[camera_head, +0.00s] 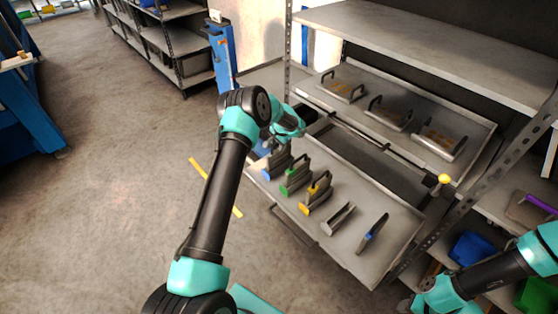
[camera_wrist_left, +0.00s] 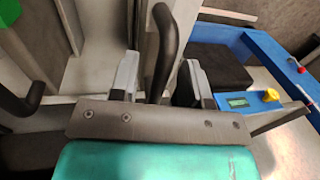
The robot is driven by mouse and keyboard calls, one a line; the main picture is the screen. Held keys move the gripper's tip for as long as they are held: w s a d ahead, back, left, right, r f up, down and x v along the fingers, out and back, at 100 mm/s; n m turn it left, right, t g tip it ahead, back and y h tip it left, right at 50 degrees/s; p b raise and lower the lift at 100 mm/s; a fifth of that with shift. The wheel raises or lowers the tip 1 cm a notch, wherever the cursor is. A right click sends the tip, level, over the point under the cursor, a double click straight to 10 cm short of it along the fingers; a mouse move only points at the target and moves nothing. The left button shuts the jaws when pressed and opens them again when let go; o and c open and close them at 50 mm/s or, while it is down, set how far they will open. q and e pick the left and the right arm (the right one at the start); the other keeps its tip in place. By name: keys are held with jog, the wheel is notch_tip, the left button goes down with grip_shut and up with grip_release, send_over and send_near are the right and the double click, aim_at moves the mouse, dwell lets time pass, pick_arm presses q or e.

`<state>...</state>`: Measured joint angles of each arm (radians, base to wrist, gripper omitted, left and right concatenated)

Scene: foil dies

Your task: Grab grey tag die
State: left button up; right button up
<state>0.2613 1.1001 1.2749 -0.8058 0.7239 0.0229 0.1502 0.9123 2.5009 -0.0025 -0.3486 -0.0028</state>
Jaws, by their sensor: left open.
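In the head view, a row of dies with arched dark handles stands on the pulled-out tray (camera_head: 355,262). My right gripper is out of view.
The green-tag die (camera_head: 296,176) is close beside the leftmost die. A higher tray (camera_head: 470,150) with several plates lies behind. A steel rack post (camera_head: 500,165) stands at the right. Open floor (camera_head: 110,190) lies to the left.

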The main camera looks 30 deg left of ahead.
pick_arm(q)
jog(key=shift+c, duration=0.3)
grip_shut()
dwell(0.4)
dwell(0.9)
jog(key=shift+r, duration=0.1)
